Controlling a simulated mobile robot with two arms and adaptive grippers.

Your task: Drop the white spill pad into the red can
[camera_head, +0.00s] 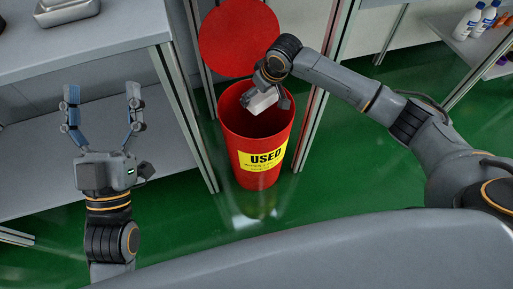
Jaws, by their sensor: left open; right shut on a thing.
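The red can (229,127) stands on the green floor with a yellow "USED" label on its front. Its round red lid (238,38) is raised behind the opening. My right gripper (265,98) points down at the can's mouth and is shut on the white spill pad (260,101). The pad shows over the dark opening; its exact height against the rim is hard to tell. The gripper's fingers are partly hidden by its own wrist. My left gripper (101,108) is open and empty, in front of the grey shelf on the left.
A grey shelf unit (90,42) with metal posts stands left of the can, with a metal tray (66,12) on top. Another post rises right of the can. White bottles (469,22) stand on a rack at the far right. The green floor right of the can is clear.

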